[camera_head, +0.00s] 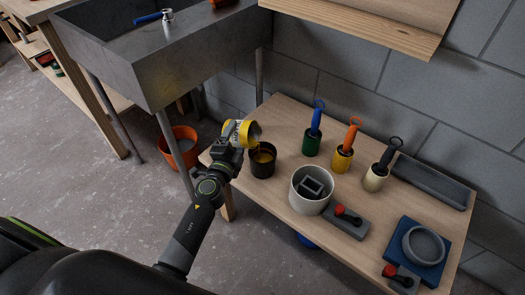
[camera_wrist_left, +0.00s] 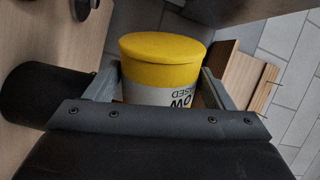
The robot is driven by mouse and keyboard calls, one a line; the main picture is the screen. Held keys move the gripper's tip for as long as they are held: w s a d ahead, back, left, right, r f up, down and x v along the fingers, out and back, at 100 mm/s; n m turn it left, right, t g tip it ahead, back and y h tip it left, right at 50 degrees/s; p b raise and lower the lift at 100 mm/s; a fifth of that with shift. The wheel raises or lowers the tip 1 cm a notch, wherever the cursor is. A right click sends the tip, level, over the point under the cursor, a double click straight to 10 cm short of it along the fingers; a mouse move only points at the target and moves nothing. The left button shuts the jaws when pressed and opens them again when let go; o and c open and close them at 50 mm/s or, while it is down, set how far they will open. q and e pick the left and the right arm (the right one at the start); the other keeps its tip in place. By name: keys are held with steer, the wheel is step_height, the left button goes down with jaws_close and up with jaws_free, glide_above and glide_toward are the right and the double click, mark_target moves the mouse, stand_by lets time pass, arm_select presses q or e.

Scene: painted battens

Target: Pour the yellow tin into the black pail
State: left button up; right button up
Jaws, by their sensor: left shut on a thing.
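The yellow tin (camera_head: 243,132), with a white lettered label, is held by my left gripper (camera_head: 236,138) and lies tipped well over, its end toward the right. The black pail (camera_head: 262,166) stands on the low wooden table just below the tin, with some yellow visible inside. In the left wrist view the tin (camera_wrist_left: 163,55) sits between both fingers, and a black cylinder, which looks like the pail (camera_wrist_left: 40,98), is at the left. I cannot see a stream between tin and pail. My right gripper is not in view.
A white-grey pot (camera_head: 309,202) stands right of the pail. Green (camera_head: 311,146), yellow (camera_head: 342,160) and cream (camera_head: 374,183) cups with handled tools stand behind. A dark sink (camera_head: 180,70) is at the back left. An orange bucket (camera_head: 179,150) is on the floor.

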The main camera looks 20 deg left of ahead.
mark_target(241, 134)
arm_select(q)
steer(key=shift+d+r, duration=0.1)
steer(key=shift+r, duration=0.15)
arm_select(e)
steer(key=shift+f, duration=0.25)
arm_select(q)
steer(key=shift+d+r+m+p, duration=0.3)
steer(key=shift+r+m+p, duration=0.2)
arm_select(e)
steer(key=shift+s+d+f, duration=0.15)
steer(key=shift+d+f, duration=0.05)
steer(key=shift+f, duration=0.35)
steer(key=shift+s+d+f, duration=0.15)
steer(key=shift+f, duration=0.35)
arm_select(q)
steer(key=shift+d+r+m, duration=0.3)
steer(key=shift+r+m, duration=0.05)
steer(key=shift+m, duration=0.45)
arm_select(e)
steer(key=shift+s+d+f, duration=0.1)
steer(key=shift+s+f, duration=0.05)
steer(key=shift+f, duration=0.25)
arm_select(q)
steer(key=shift+d+f+m, duration=0.1)
steer(key=shift+m, duration=0.3)
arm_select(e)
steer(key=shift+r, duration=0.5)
